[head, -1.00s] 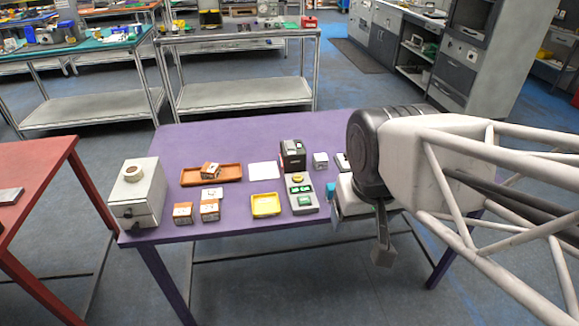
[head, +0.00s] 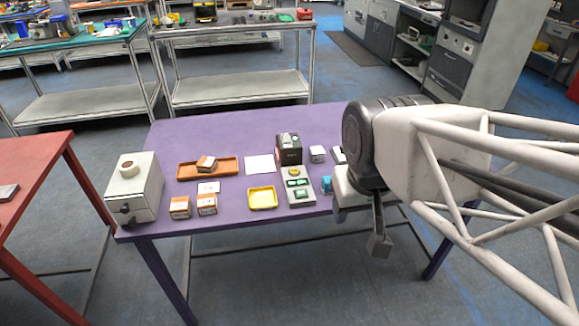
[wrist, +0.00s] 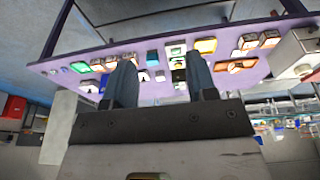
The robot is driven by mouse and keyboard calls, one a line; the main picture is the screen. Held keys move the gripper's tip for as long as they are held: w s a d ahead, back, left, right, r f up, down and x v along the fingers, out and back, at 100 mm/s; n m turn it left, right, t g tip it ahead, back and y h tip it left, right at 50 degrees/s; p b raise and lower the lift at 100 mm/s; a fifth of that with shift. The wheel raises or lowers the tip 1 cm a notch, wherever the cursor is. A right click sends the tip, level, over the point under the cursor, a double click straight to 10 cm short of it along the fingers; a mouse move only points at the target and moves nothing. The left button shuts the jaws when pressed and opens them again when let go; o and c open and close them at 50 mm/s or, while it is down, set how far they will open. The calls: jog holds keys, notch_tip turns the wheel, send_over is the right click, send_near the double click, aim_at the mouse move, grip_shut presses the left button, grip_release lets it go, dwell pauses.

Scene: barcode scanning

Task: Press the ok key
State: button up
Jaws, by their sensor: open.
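A small grey keypad device (head: 299,187) stands on the purple table, right of the middle. It has green keys and a yellow round button at its far end; key lettering is too small to read, so I cannot tell which key is ok. The device also shows, upside down, between my fingers in the wrist view (wrist: 177,64). My gripper (head: 379,246) hangs at the table's front edge, to the right of the device and apart from it. In the wrist view my gripper (wrist: 160,78) has its two fingers apart, with nothing between them.
A black box-shaped device (head: 289,149) stands behind the keypad. A yellow tray (head: 262,207) is left of it and a blue item (head: 327,184) right of it. Farther left are an orange tray (head: 228,174), small boxes (head: 180,207) and a grey box (head: 148,190). The table's back is clear.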

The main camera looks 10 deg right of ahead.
grip_shut()
dwell(1.4)
